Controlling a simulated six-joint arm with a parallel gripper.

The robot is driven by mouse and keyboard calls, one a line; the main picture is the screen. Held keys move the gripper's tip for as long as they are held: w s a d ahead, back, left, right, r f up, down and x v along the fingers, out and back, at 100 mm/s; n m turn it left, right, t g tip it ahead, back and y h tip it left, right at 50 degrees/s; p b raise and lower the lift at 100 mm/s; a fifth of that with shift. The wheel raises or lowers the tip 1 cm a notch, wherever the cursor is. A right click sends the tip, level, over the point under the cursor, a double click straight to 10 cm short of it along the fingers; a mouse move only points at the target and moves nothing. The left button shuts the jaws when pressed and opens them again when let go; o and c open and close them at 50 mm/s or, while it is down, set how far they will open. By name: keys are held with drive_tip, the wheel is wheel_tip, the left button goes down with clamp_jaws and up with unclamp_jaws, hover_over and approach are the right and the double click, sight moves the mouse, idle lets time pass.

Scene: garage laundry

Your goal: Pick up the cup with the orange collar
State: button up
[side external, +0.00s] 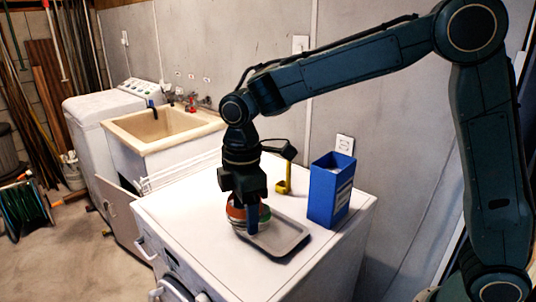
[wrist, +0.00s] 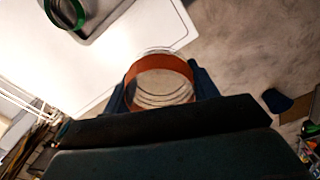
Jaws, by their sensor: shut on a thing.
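The cup with the orange collar (wrist: 160,70) is clear with ribbed sides and sits between the two blue fingers of my gripper (wrist: 160,88) in the wrist view. In the side view my gripper (side external: 247,222) points down at the left end of the tray, shut on this cup (side external: 235,212), which is partly hidden by a finger. I cannot tell whether its base touches the washer top. A cup with a green collar (wrist: 66,12) stands at the tray's corner, apart from my fingers; in the side view it is mostly hidden behind my gripper.
A grey tray (side external: 288,250) lies on the white machine top (side external: 190,222). A tall blue box (side external: 328,195) stands behind the tray, with a yellow object (side external: 283,186) left of it. A utility sink (side external: 160,127) is beyond. The machine top's front left is clear.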

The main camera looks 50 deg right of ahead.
drive_tip(key=shift+r, duration=0.75)
drive_tip(key=w+d+f, duration=0.3)
drive_tip(key=d+f, duration=0.2)
drive_tip(key=d, duration=0.2)
hover_over(282, 239)
wheel_tip(282, 239, down, 6)
drive_tip(key=shift+w+r, duration=0.2)
drive_tip(key=shift+f, duration=0.1)
drive_tip(key=shift+f, duration=3.8)
drive_tip(key=shift+s+f, duration=0.1)
drive_tip(key=shift+f, duration=0.5)
drive_tip(key=shift+c, duration=0.4)
